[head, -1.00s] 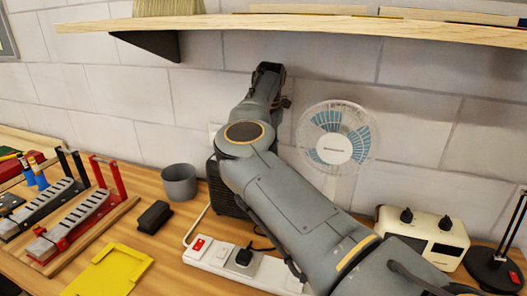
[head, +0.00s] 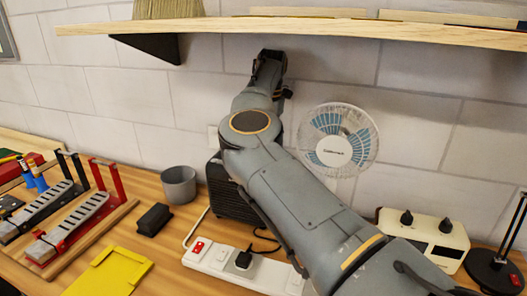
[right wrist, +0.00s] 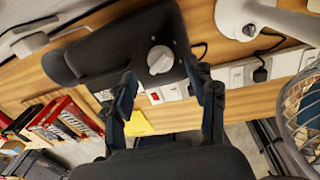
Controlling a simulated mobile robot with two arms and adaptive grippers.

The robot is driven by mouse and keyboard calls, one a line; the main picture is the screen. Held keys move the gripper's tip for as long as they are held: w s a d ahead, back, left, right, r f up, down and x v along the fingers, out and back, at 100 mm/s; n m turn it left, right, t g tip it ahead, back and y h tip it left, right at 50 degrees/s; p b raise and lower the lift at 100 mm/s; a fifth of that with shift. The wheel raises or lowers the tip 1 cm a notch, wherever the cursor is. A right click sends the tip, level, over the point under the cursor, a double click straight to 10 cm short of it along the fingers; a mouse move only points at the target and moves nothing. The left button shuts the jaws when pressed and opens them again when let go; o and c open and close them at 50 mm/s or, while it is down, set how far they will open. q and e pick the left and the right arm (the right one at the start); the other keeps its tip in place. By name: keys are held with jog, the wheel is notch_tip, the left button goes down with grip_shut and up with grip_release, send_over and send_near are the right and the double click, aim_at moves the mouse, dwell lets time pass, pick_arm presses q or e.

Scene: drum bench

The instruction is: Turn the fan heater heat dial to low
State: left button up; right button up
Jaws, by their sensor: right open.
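The fan heater (head: 229,197) is a dark box on the bench against the wall, partly hidden behind my right arm in the head view. In the right wrist view the heater (right wrist: 115,50) is at the top, and its pale round heat dial (right wrist: 160,59) faces the camera. The dial markings are too small to read. My right gripper (right wrist: 161,85) is open and empty, its fingers on either side of the dial in the picture; contact cannot be told. In the head view the right gripper (head: 269,62) is high by the wall, above the heater. My left gripper is not in view.
A white fan (head: 337,142) stands right of my arm. A white power strip (head: 220,264) with cables lies in front of the heater, and a grey cup (head: 179,184) is to its left. A wooden shelf (head: 330,26) overhangs the gripper. A cream appliance (head: 423,238) stands at right.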

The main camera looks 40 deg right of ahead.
jog(key=shift+s+r, duration=0.2)
jog(key=shift+r, duration=1.7)
jog(key=shift+f, duration=0.1)
